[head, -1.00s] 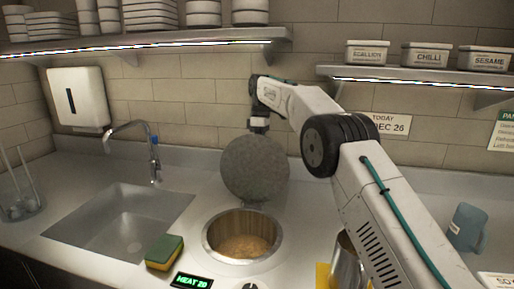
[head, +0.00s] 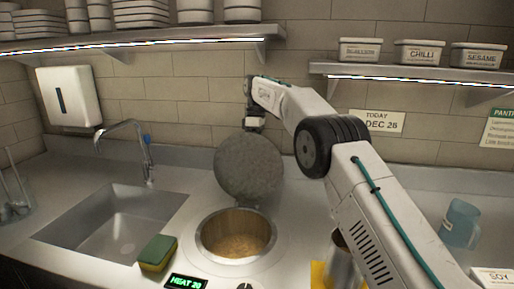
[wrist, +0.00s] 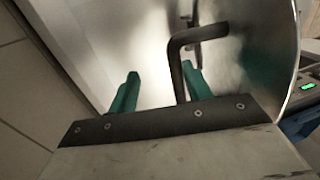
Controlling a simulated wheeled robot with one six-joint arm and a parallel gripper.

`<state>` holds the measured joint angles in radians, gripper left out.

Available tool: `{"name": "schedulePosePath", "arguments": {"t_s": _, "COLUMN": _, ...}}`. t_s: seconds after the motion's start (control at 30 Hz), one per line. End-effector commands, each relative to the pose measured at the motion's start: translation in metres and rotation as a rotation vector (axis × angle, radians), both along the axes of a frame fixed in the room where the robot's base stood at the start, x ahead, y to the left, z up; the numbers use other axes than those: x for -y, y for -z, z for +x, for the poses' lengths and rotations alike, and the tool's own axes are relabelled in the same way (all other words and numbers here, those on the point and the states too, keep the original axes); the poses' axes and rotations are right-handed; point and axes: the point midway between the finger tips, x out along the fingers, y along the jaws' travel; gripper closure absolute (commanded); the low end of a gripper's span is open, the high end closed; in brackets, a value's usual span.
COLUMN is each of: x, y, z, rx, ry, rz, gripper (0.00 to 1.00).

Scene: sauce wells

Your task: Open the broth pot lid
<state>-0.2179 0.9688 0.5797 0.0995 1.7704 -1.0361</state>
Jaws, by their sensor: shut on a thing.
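The round grey lid (head: 248,168) of the broth pot (head: 237,218) stands steeply raised at the pot's back edge, its face toward the head camera. The pot is sunk in the counter, its mouth open with tan broth (head: 237,247) inside. My gripper (wrist: 160,72) is behind the lid's upper part, largely hidden in the head view. In the wrist view its two green fingers are at the lid's shiny side, and the dark bent handle (wrist: 180,62) lies by the right finger. My gripper is shut on this handle.
A sink with a tap (head: 146,152) is at left. A green and yellow sponge (head: 158,252) lies between sink and pot. A metal container (head: 342,262) stands right of the pot, with a blue jug (head: 460,223) farther right. Shelves (head: 140,43) hang above.

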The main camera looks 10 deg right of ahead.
Motion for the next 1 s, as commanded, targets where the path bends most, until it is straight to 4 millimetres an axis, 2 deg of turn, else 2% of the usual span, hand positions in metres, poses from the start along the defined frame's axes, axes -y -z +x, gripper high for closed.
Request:
{"name": "schedulePosePath", "arguments": {"t_s": 0.47, "x": 0.003, "y": -0.038, "z": 0.001, "rx": 0.009, "ry": 0.004, "rz": 0.0, "gripper": 0.66}}
{"name": "schedulePosePath", "arguments": {"t_s": 0.77, "x": 0.003, "y": -0.039, "z": -0.011, "rx": 0.004, "ry": 0.002, "rz": -0.001, "gripper": 0.66}}
{"name": "schedulePosePath", "arguments": {"t_s": 1.0, "x": 0.006, "y": -0.04, "z": -0.03, "rx": 0.003, "ry": 0.001, "rz": 0.0, "gripper": 0.66}}
